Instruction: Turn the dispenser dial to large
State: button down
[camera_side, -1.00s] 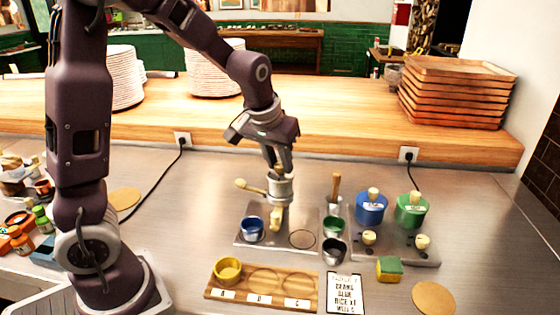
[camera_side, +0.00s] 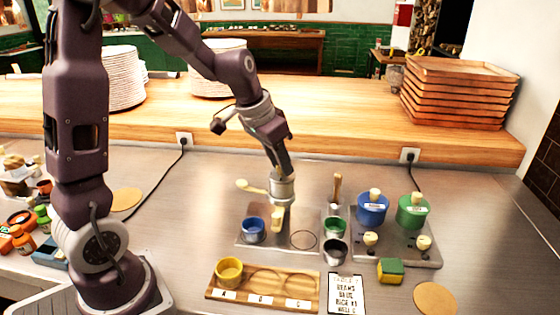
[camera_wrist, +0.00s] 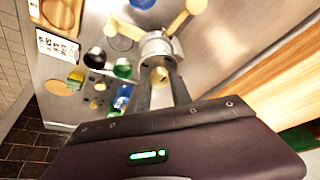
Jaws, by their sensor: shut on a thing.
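The dispenser (camera_side: 282,190) is a grey metal cylinder with cream arms, standing on a metal plate (camera_side: 250,243). One cream arm (camera_side: 250,187) points left and another hangs at its front. In the wrist view the dispenser body (camera_wrist: 157,46) is just beyond my fingers. My gripper (camera_side: 281,174) points down at the top of the dispenser. In the wrist view its fingers are on either side of a small cream knob (camera_wrist: 160,74), which appears to be the dial, and are shut on it. No size marks on the dial are readable.
A blue cup (camera_side: 253,229) stands on the plate beside the dispenser. Green and dark cups (camera_side: 335,226) stand to the right, near blue and green lidded pots (camera_side: 372,209). A wooden tray (camera_side: 262,285) with a yellow cup and an order card (camera_side: 345,293) lie in front.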

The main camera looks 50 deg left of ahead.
jog(key=c, duration=1.2)
grip_release()
jog(key=shift+o, duration=0.2)
jog(key=shift+r, duration=0.1)
jog(key=v, duration=0.7)
jog(key=s+d, duration=0.4)
jog(key=s, duration=0.6)
jog(key=s+d+t, duration=0.1)
jog(key=s+d, duration=0.4)
jog(key=s, duration=0.5)
jog(key=shift+s+d+r, duration=0.25)
jog(key=shift+s+r, duration=0.05)
jog(key=shift+r, duration=0.1)
